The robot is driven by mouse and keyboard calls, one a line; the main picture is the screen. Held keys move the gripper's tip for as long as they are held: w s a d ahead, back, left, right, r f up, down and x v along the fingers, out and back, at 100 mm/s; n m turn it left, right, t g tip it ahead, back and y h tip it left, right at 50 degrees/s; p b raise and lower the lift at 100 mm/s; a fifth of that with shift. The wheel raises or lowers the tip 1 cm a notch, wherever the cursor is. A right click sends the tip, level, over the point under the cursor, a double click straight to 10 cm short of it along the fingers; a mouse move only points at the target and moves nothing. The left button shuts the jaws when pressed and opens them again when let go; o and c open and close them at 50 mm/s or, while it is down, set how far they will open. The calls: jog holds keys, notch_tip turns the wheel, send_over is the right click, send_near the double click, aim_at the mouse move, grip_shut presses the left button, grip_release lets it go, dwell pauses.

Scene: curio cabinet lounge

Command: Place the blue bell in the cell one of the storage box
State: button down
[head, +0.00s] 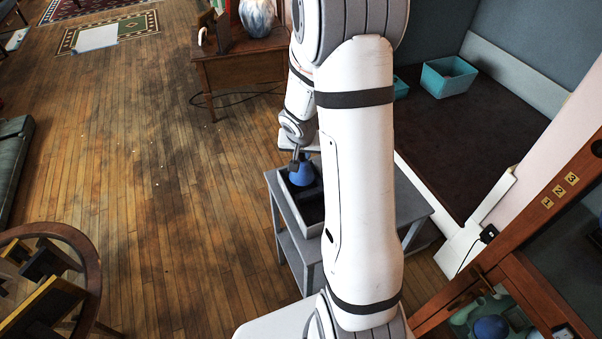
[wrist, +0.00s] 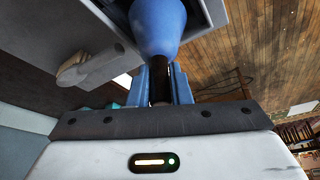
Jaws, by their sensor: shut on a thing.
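The blue bell (head: 301,173) hangs mouth-down from my gripper (head: 298,154) in the head view, over or inside a grey open box with a dark inside (head: 311,230). In the wrist view, the bell (wrist: 158,24) shows large at the top. My gripper's blue fingers (wrist: 160,84) are shut on its dark handle. I cannot tell whether the bell touches the box floor. My arm hides the right part of the box, and its cells cannot be made out clearly.
The box stands on a grey table (head: 412,207). A wooden cabinet with number plates (head: 560,190) is at the right, with a blue round thing (head: 490,328) inside. A wooden desk (head: 240,75) stands behind. A teal bin (head: 448,78) is at the back right. Wooden floor at left is largely clear.

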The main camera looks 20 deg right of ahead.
aim_at(302, 162)
jog(key=shift+f+b, duration=1.35)
jog(key=shift+f, duration=1.15)
jog(key=shift+f, duration=0.2)
jog(key=c, duration=1.3)
grip_release()
jog(key=shift+r, duration=0.15)
